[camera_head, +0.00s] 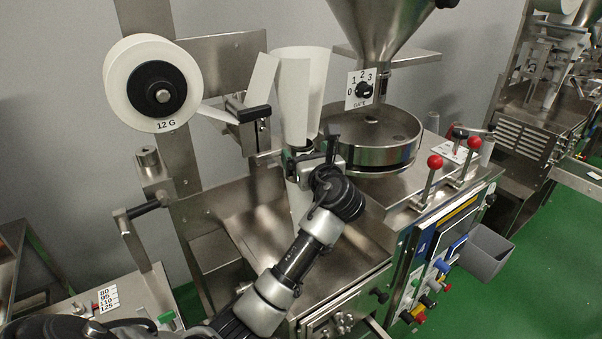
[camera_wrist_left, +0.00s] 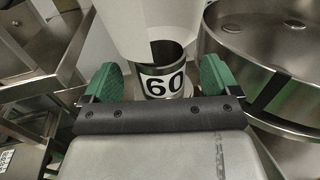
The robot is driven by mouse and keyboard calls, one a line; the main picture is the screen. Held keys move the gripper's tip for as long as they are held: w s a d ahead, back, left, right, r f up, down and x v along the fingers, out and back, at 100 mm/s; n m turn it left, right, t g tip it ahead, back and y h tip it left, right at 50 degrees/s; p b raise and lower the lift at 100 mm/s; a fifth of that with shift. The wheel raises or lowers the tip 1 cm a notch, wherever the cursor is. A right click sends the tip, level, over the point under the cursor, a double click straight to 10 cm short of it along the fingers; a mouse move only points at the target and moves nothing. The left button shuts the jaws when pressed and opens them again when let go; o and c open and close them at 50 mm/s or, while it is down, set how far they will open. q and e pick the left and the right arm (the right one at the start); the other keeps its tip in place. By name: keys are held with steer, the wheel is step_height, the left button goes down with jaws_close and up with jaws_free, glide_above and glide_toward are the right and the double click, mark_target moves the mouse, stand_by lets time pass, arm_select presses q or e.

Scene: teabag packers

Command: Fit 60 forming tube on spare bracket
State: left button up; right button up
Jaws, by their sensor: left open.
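The forming tube (camera_wrist_left: 162,84), a steel tube with a "60" label, stands upright in the left wrist view. White film (camera_wrist_left: 150,25) wraps its upper part, and the film (camera_head: 302,95) also shows in the head view. My left gripper (camera_wrist_left: 158,78) is open, with one green finger pad on each side of the tube; I cannot tell whether they touch it. In the head view the left gripper (camera_head: 318,162) is at the tube's lower part and hides much of it. I cannot tell which part is the spare bracket. My right gripper is out of view.
A film roll (camera_head: 158,90) marked "12 G" hangs at left. The hopper (camera_head: 385,25) and a round steel pan (camera_head: 372,140) stand close right of the tube. Red-knobbed levers (camera_head: 433,178) rise at right. A steel post (camera_head: 148,158) stands at left.

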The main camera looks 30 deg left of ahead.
mark_target(302, 143)
arm_select(q)
steer(key=shift+r+p+x, duration=0.25)
steer(key=shift+p+x, duration=0.05)
steer(key=shift+x, duration=0.85)
steer(key=shift+w+a+f, duration=0.15)
steer(key=shift+w+a, duration=0.05)
steer(key=shift+a, duration=0.15)
steer(key=shift+c, duration=0.5)
steer(key=shift+d, duration=0.1)
steer(key=c, duration=1.5)
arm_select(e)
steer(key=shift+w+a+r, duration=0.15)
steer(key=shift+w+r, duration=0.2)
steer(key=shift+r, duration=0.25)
arm_select(q)
steer(key=shift+c, duration=0.2)
step_height(302, 143, up, 28)
steer(key=b, duration=0.3)
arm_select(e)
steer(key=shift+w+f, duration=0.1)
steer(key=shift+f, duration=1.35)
